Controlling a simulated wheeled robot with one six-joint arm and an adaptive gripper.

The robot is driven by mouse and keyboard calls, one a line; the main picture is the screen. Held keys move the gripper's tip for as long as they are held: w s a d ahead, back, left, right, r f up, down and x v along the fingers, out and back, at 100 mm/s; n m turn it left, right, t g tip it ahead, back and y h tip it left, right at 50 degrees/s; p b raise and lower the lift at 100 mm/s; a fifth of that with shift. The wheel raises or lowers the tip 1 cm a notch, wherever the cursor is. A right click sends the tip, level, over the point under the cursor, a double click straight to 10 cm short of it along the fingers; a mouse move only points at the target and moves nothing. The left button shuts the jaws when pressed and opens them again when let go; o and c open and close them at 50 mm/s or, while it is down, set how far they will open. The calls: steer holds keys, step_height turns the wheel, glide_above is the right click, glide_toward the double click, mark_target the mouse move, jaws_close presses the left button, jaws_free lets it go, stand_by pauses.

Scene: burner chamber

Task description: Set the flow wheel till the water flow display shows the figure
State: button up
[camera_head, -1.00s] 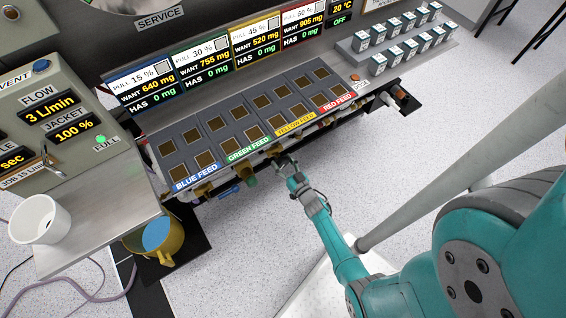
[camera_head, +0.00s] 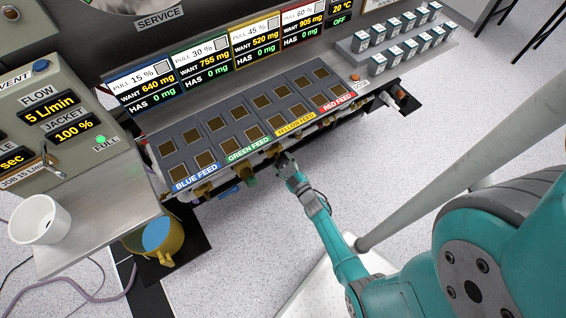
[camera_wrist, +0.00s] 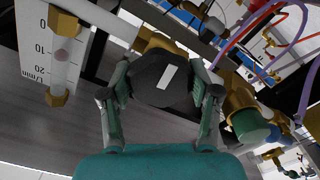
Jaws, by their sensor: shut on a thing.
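The flow wheel (camera_wrist: 160,82) is a dark knob with a white mark, on a brass fitting under the feed panel. My gripper (camera_wrist: 162,92) has a finger on each side of the wheel and is shut on it. In the head view my gripper (camera_head: 284,160) is at the front edge of the panel, where the wheel is hard to make out. The flow display (camera_head: 50,109) at the left reads 5 L/min. A small plate (camera_head: 22,178) below it appears to read 15 L/min, its first part unclear. A flow tube (camera_wrist: 62,50) with a scale stands left of the wheel.
Brass fittings with a green part (camera_wrist: 249,125) and hoses lie close right of my gripper in the wrist view.

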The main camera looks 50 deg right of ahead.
steer(key=shift+n, duration=0.7)
steer(key=o, duration=1.2)
steer(key=shift+c, duration=0.2)
steer(key=shift+s, duration=0.1)
steer(key=v, duration=1.1)
steer(key=shift+s+a, duration=0.2)
steer(key=shift+s, duration=0.15)
